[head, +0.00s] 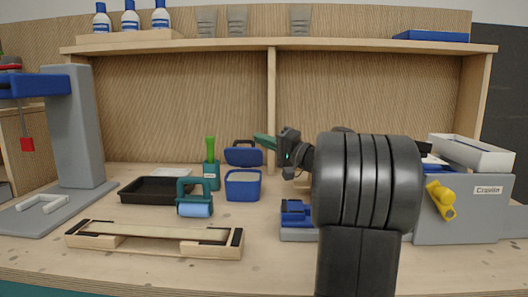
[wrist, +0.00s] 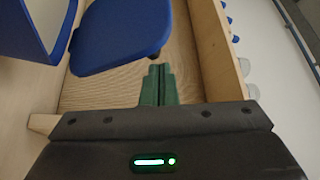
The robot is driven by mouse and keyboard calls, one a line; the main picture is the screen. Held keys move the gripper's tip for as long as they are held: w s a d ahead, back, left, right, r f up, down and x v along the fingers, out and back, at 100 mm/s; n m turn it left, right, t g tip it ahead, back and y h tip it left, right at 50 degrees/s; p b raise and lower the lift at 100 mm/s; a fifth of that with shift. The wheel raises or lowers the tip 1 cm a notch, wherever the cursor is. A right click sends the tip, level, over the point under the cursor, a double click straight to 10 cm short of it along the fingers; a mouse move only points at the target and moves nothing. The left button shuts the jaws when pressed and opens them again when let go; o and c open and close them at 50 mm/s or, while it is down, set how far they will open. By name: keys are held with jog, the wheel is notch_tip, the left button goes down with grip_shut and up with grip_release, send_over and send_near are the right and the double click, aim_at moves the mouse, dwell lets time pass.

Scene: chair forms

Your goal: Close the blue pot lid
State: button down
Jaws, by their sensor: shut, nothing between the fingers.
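The blue pot (head: 243,188) stands on the bench with a pale inside or content. Its blue lid (head: 243,157) stands open, tilted up at the pot's back edge, with a dark handle on top. In the wrist view the lid (wrist: 118,35) fills the upper middle and part of the pot (wrist: 28,25) shows at the upper left. My gripper (head: 264,141) has green fingers, shut and empty, just right of the lid near its top. In the wrist view the fingertips (wrist: 158,72) are close together, below the lid's edge, with a visible gap to it.
A green holder (head: 211,174) stands left of the pot, with a teal-handled roller (head: 194,198) and black tray (head: 158,189) nearby. A blue-grey block (head: 297,218) lies right of the pot. A shelf (head: 220,44) runs above; a wooden frame (head: 155,238) lies in front.

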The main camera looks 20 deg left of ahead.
jog(key=shift+s+d+f+b, duration=0.2)
jog(key=shift+s+f+b, duration=0.15)
jog(key=shift+s+b, duration=0.25)
jog(key=shift+s+d+f+b, duration=0.15)
jog(key=shift+s+f+b, duration=0.2)
jog(key=shift+s+b, duration=0.25)
jog(key=shift+s, duration=0.2)
notch_tip(320, 180, up, 10)
jog(key=p, duration=0.4)
send_over(249, 142)
jog(key=r+v, duration=0.1)
jog(key=v, duration=0.3)
jog(key=shift+d, duration=0.25)
jog(key=shift+f, duration=0.2)
notch_tip(249, 142, down, 10)
jog(key=b, duration=0.3)
jog(key=shift+w+r+b, duration=0.1)
jog(key=shift+r+b, duration=0.1)
jog(key=shift+b, duration=0.15)
